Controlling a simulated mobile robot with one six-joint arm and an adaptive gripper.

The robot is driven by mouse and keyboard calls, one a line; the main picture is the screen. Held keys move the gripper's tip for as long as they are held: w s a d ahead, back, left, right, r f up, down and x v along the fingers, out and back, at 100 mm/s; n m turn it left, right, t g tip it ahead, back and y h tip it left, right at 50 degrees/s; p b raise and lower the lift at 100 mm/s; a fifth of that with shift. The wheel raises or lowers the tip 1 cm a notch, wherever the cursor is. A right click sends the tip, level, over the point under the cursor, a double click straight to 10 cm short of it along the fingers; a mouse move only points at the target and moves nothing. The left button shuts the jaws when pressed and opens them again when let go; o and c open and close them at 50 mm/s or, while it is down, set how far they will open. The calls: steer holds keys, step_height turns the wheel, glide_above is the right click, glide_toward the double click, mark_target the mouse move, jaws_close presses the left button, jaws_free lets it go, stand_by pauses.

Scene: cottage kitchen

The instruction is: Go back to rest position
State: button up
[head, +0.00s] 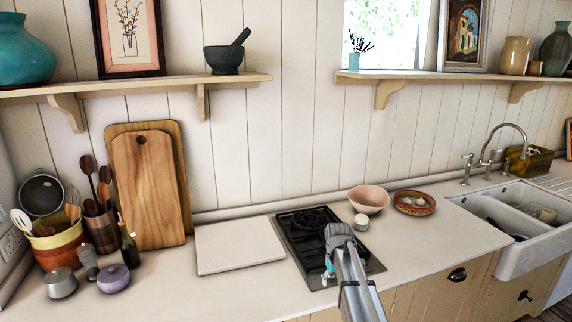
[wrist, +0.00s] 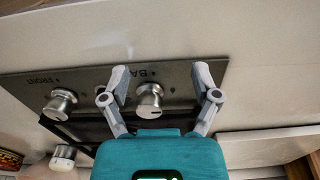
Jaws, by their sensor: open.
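My gripper (wrist: 161,75) is open in the wrist view, its two grey fingers spread with nothing between them touching. Behind the gap is the metal knob (wrist: 150,97) beside the letters "BA"; I see space between it and each finger, but cannot tell the depth. A second knob (wrist: 60,103) sits to the left, near the word "FRONT". In the head view my arm reaches up from the bottom edge over the dark cooktop (head: 294,240). The arm hides part of the cooktop's right side and its knobs, and the fingertips are hard to make out there.
A small white lidded pot (head: 361,222), a pink bowl (head: 368,199) and a patterned red bowl (head: 415,203) stand behind and right of the cooktop. A white board (head: 238,247) lies left of it. The right counter (head: 445,240) is clear before the sink (head: 540,245).

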steer(key=s+m, duration=0.3)
steer(key=s, duration=2)
steer(key=shift+s, duration=0.2)
steer(key=shift+d, duration=0.1)
stand_by(1.6)
